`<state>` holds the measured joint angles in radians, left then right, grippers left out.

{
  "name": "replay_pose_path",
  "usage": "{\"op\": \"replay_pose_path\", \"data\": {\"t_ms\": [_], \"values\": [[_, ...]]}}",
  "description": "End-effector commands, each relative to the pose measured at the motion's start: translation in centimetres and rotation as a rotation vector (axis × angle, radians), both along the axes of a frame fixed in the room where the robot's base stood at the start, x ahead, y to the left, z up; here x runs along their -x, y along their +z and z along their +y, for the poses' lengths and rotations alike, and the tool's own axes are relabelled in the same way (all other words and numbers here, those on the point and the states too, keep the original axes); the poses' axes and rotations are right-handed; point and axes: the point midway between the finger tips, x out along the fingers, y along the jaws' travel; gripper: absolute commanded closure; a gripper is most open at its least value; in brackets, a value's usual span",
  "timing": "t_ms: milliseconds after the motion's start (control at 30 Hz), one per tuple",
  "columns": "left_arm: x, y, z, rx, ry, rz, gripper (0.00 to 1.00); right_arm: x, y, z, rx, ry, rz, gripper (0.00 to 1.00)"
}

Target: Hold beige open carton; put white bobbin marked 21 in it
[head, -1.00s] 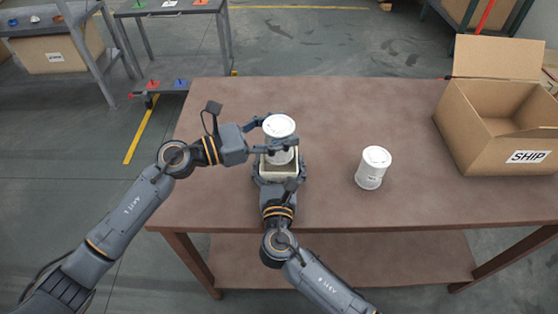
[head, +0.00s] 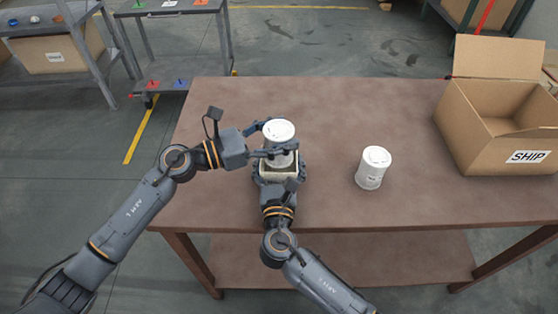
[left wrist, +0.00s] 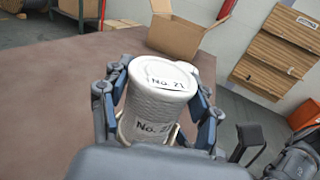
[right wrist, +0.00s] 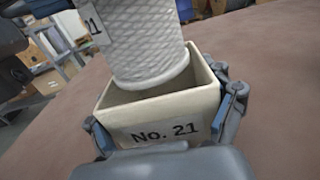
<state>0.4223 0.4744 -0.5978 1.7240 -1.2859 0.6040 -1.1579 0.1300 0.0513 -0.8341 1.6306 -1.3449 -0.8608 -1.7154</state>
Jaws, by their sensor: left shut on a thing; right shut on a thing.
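The white bobbin marked No. 21 (left wrist: 157,92) is upright between the fingers of my left gripper (left wrist: 160,100), which is shut on it. In the head view the bobbin (head: 279,131) is over the carton. The beige open carton (right wrist: 160,112), marked No. 21, stands on the table, and my right gripper (right wrist: 165,115) is shut on its sides. In the right wrist view the bobbin's lower end is at the carton's mouth, its bottom edge seeming just inside the rim. The head view shows little of the carton (head: 279,178) past the grippers.
A second white bobbin (head: 373,168) stands on the brown table (head: 330,110), right of the carton. An open cardboard box marked SHIP (head: 485,140) is at the table's right end. A grey cart (head: 175,12) is behind on the left. The table between is clear.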

Motion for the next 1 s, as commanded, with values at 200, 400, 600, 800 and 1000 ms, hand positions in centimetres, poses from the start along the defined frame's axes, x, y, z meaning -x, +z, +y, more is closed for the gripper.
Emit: {"op": "replay_pose_path", "data": {"t_ms": [200,400,600,800,1000], "values": [[0.0,-0.9,0.0,0.002,0.000,0.001,0.73,0.0,-0.1,0.0,0.001,0.000,0.002,0.48],[0.0,-1.7,0.0,0.002,0.000,0.000,0.73,0.0,-0.1,0.0,0.001,0.000,0.002,0.48],[0.0,-2.5,0.0,0.001,0.001,0.001,0.73,0.0,-0.1,0.0,0.001,0.000,0.002,0.48],[0.0,-3.3,0.0,0.002,0.000,0.000,0.73,0.0,-0.1,0.0,0.001,0.000,0.002,0.48],[0.0,-4.1,0.0,0.002,0.000,0.000,0.73,0.0,-0.1,0.0,0.001,0.000,0.002,0.48]]}}
